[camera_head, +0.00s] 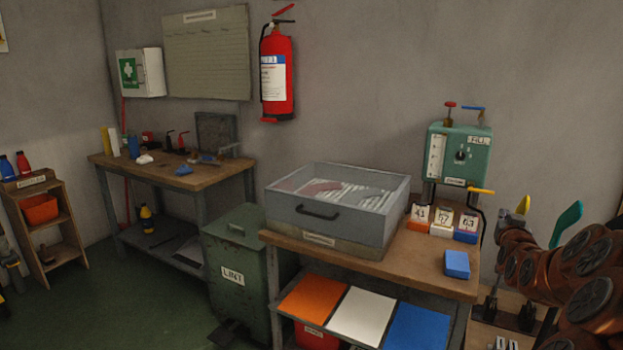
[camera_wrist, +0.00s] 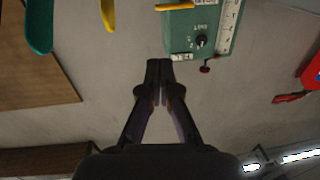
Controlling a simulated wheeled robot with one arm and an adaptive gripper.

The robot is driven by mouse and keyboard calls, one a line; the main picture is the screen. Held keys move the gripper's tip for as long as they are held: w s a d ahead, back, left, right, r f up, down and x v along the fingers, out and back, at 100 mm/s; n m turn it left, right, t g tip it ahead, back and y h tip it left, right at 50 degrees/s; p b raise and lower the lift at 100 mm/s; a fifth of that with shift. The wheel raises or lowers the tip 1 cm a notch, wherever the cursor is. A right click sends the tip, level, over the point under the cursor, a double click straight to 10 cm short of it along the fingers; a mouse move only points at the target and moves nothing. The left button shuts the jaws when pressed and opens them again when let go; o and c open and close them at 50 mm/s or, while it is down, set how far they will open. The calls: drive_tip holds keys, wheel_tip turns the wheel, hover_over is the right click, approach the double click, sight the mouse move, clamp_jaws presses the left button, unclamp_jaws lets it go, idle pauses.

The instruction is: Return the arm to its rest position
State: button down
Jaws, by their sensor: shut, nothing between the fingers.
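In the wrist view my gripper (camera_wrist: 160,68) is shut and empty, its dark fingertips together against the grey wall. The green control box (camera_wrist: 201,28) shows just beyond the fingertips, upside down, and I cannot tell the gap. In the head view my copper-coloured arm is bent at the right edge, right of the workbench (camera_head: 410,262). My gripper cannot be made out there. The green control box (camera_head: 459,155) stands at the back right of that bench.
A lidded grey case (camera_head: 330,222), numbered cards (camera_head: 442,220) and a blue block (camera_head: 457,264) occupy the bench. A green lint bin (camera_head: 236,275) stands left.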

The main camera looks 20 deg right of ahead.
drive_tip(key=w+a+f+n+g+y, duration=0.1)
drive_tip(key=w+a+f+y, duration=0.1)
drive_tip(key=a, duration=0.5)
drive_tip(key=w+a+f+n+y, duration=0.1)
drive_tip(key=a+f+y, duration=0.2)
drive_tip(key=a, duration=0.5)
drive_tip(key=w+a+f+n+g+y, duration=0.1)
drive_tip(key=w+a+f+n+y, duration=0.1)
drive_tip(key=a, duration=0.5)
drive_tip(key=s+a+f+n+g+y, duration=0.1)
drive_tip(key=s+a+f+g, duration=0.1)
drive_tip(key=s+a, duration=0.35)
drive_tip(key=s+a+f+n+g+y, duration=0.1)
drive_tip(key=s+a+f+g+y, duration=0.1)
drive_tip(key=a, duration=0.6)
drive_tip(key=s+a+f+g+y, duration=0.1)
drive_tip(key=s+a+f+g, duration=0.2)
drive_tip(key=a, duration=0.4)
drive_tip(key=s+a+n+g, duration=0.1)
drive_tip(key=s+a+g, duration=0.4)
drive_tip(key=s, duration=0.9)
drive_tip(key=s+a+n+g, duration=0.1)
drive_tip(key=s+a+g, duration=0.35)
drive_tip(key=s, duration=1.05)
wheel_tip(320, 180, up, 18)
drive_tip(key=w+a+t+p, duration=0.1)
drive_tip(key=t+p, duration=0.2)
drive_tip(key=p, duration=1.4)
drive_tip(key=shift+a+p, duration=0.35)
